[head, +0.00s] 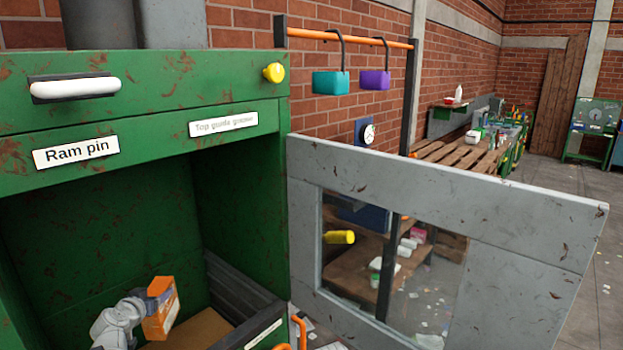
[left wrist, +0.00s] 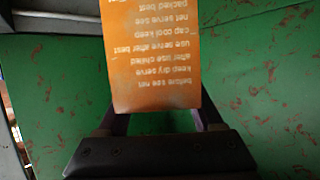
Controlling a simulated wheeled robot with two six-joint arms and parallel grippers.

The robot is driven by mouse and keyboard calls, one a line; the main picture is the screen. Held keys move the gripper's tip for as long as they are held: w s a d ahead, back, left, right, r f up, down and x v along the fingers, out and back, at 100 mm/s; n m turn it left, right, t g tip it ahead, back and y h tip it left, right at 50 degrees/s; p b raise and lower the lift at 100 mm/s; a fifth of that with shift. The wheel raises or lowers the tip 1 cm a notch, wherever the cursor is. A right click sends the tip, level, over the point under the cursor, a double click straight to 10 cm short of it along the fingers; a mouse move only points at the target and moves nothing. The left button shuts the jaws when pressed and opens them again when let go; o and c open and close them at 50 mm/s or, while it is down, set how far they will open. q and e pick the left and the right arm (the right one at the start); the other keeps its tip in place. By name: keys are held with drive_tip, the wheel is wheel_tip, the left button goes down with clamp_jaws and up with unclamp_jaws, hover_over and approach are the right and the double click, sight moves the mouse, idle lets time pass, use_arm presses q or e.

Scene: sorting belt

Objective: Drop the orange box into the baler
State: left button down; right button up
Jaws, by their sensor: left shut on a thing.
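The orange box (head: 160,310) is held in my left gripper (head: 150,305), inside the open chamber of the green baler (head: 100,225). The box is upright with a slight tilt, above a brown surface low in the chamber. In the left wrist view the box (left wrist: 152,60) shows its printed face between the two fingers of my left gripper (left wrist: 152,122), with green baler wall behind. The grey baler door (head: 530,240) with a window stands open to the right. My right gripper is not in view.
A white handle (head: 75,87) and yellow knob (head: 273,72) are on the baler's front. A dark slatted panel (head: 240,290) edges the chamber's right side. Teal (head: 330,82) and purple (head: 374,80) blocks hang from an orange rail. Pallet-topped benches stand behind.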

use_arm(q)
wheel_tip(320, 180, down, 6)
drive_tip(key=b, duration=0.5)
unclamp_jaws()
drive_tip(key=shift+r, duration=0.1)
drive_tip(key=p+v, duration=0.2)
drive_tip(key=v, duration=0.5)
drive_tip(key=shift+s, duration=0.3)
drive_tip(key=shift+r, duration=0.15)
